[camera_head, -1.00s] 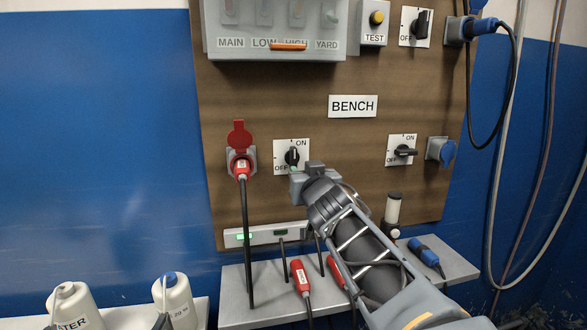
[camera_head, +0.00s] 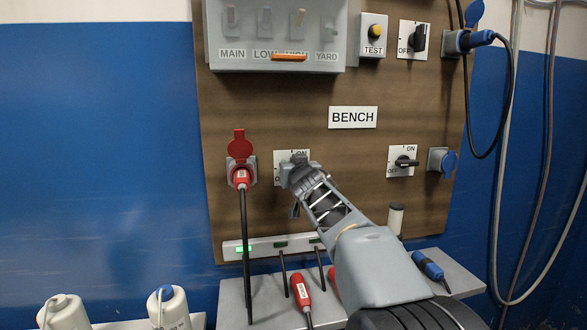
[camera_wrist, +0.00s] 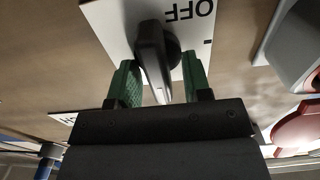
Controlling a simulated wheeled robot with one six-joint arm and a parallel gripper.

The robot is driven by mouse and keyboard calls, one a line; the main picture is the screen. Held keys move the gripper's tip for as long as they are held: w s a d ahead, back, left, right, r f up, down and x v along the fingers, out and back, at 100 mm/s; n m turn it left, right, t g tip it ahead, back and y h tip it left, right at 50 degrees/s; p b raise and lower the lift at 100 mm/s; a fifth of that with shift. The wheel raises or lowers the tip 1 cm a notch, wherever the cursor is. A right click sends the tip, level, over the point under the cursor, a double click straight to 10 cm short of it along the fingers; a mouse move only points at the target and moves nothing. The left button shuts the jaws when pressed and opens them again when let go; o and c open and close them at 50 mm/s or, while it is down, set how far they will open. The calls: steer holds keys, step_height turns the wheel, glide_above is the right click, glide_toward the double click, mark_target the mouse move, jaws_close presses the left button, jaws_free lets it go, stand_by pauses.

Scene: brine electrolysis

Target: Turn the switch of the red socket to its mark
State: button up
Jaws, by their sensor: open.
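The red socket (camera_head: 240,147) is on the brown board with its lid up and a red plug (camera_head: 240,177) in it. Its switch plate (camera_head: 280,157) is just to the right, mostly hidden behind my gripper (camera_head: 297,170). In the wrist view the white plate (camera_wrist: 110,22) shows upside down with the word OFF. The black switch handle (camera_wrist: 150,50) stands out from it, slightly tilted in the picture. My gripper's green fingertips (camera_wrist: 161,80) are open, one on each side of the handle. The handle looks nearer the left finger; whether they touch I cannot tell.
A second ON/OFF switch (camera_head: 402,161) and a blue socket (camera_head: 441,161) are to the right. A grey breaker box (camera_head: 280,55) is above. A shelf (camera_head: 455,273) below holds red and blue plugs. The red plug's cable (camera_head: 246,255) hangs left of my arm.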

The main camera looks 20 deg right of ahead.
jaws_close()
stand_by(0.5)
steer(key=n, duration=0.2)
steer(key=n+b, duration=0.1)
steer(key=n, duration=0.1)
steer(key=shift+w+a+f, duration=0.1)
steer(key=shift+a, duration=0.1)
steer(key=n, duration=0.4)
steer(key=shift+a+f+n+b, duration=0.1)
steer(key=shift+a+n+b, duration=0.05)
steer(key=shift+n+b, duration=0.2)
steer(key=shift+a+f+n+b, duration=0.1)
steer(key=shift+n+b, duration=0.05)
steer(key=shift+n, duration=1.35)
steer(key=shift+f+n+b, duration=0.15)
steer(key=shift+n+b, duration=0.05)
steer(key=shift+n, duration=1.35)
steer(key=shift+a+f+n+b, duration=0.1)
steer(key=shift+n+b, duration=0.05)
steer(key=shift+n, duration=1.35)
